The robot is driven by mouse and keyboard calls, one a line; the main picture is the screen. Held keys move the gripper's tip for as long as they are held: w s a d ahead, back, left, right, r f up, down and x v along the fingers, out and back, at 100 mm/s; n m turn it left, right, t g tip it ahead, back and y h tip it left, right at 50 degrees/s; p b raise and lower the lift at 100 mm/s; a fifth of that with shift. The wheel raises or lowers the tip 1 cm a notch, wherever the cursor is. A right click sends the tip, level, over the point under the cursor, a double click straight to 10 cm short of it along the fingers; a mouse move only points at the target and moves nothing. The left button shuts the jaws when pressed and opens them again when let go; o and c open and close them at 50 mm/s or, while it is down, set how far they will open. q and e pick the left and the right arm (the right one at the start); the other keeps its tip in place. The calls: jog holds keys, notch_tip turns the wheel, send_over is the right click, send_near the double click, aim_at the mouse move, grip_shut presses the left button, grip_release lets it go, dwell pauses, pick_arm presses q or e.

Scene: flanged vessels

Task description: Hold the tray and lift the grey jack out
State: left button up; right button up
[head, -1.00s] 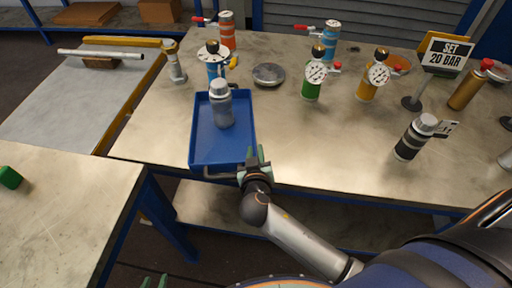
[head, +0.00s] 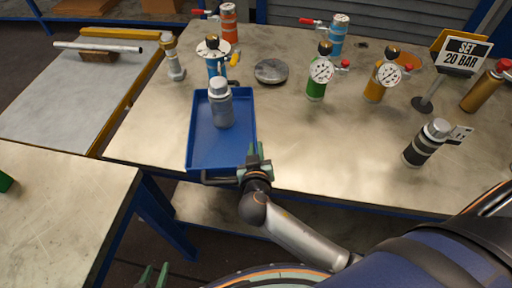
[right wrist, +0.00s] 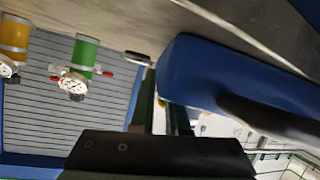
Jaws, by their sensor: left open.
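The blue tray (head: 240,150) lies on the bench near its front edge, with a dark handle (head: 220,180) at its front. The grey jack (head: 221,108) stands upright in the tray, with a lighter grey cap. My right gripper (head: 258,162) is at the tray's front right corner, beside the handle. In the right wrist view the tray (right wrist: 205,70) hides part of its fingers, so its grip is unclear. My left gripper (head: 154,274) is open and empty at the bottom, away from the tray.
A blue vessel with a gauge (head: 214,62) stands just behind the tray. A grey disc (head: 271,71), a green vessel (head: 316,88) and a yellow vessel (head: 375,88) are to the right. A dark vessel (head: 420,148) stands further right. The bench between is clear.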

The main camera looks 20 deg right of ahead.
aim_at(222, 100)
dwell(1.5)
